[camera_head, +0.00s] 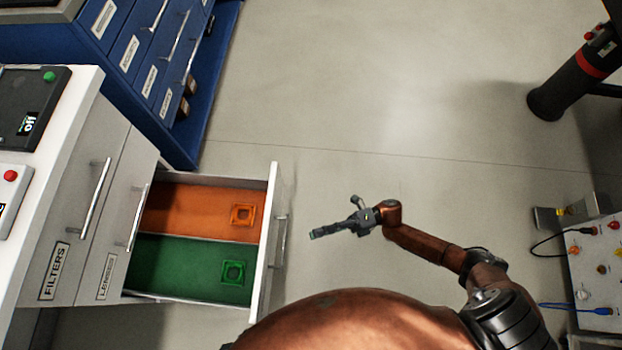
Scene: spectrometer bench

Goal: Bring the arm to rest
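My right arm (430,246) comes in from the lower right, bent, reaching left over the open floor. My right gripper (322,232) hangs in free space to the right of the open drawer, apart from its front. Its fingers point left and are seen nearly edge-on, so whether they are apart or together does not show. I see nothing held in it. My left arm and gripper are out of view.
An open drawer (272,228) sticks out from the white cabinet, with an orange and a green compartment. An orange square piece (242,215) and a green one (233,272) lie inside. A blue cabinet (150,60) stands behind; a connector panel (597,265) is at right.

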